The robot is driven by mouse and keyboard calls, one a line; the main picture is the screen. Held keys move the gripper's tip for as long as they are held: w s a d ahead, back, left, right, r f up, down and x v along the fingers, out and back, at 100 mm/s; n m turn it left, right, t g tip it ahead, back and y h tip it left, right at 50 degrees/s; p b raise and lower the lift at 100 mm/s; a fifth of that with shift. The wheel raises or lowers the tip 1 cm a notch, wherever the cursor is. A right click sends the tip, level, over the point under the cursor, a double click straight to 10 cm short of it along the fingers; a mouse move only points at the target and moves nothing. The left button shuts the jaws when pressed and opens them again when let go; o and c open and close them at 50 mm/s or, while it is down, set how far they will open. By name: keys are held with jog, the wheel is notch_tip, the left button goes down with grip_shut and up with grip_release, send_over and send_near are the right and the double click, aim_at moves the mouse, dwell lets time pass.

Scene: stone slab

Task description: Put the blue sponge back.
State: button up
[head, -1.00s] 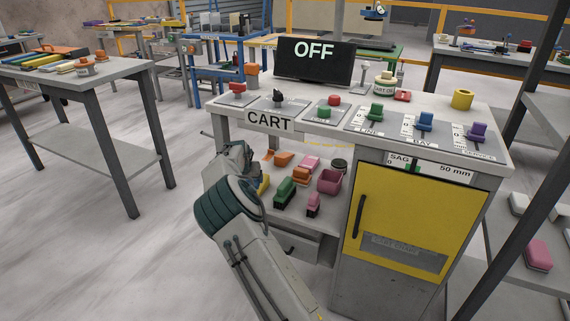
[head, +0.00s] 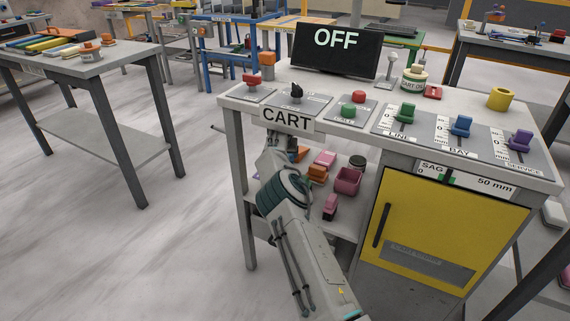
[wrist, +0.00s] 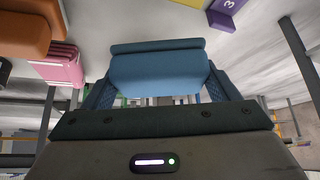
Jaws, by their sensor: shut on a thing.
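The blue sponge (wrist: 158,72) is a blue block with a wider, flatter slab along one side, seen in the wrist view. My gripper (wrist: 160,88) is shut on it, with one finger at each end of the block. In the head view my wrist reaches under the front left of the cart's top, beside the open shelf. The fingertips and the sponge are hidden there. The sponge appears close to the shelf items, but I cannot tell whether it touches any surface.
The wrist view also shows a purple block (wrist: 228,7). The cart top (head: 470,165) overhangs the shelf. A yellow door (head: 450,222) stands right.

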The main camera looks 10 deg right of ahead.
jog(key=shift+d+f+b, duration=0.6)
jog(key=shift+d+f, duration=0.45)
jog(key=shift+f, duration=0.1)
jog(key=f, duration=0.1)
jog(key=f+b, duration=0.1)
jog(key=shift+a+f, duration=0.3)
jog(key=shift+r, duration=0.1)
jog(key=o, duration=0.5)
jog(key=shift+f, duration=0.2)
jog(key=shift+c, duration=0.2)
jog(key=o, duration=0.4)
jog(key=shift+c, duration=0.2)
jog(key=shift+r, duration=0.1)
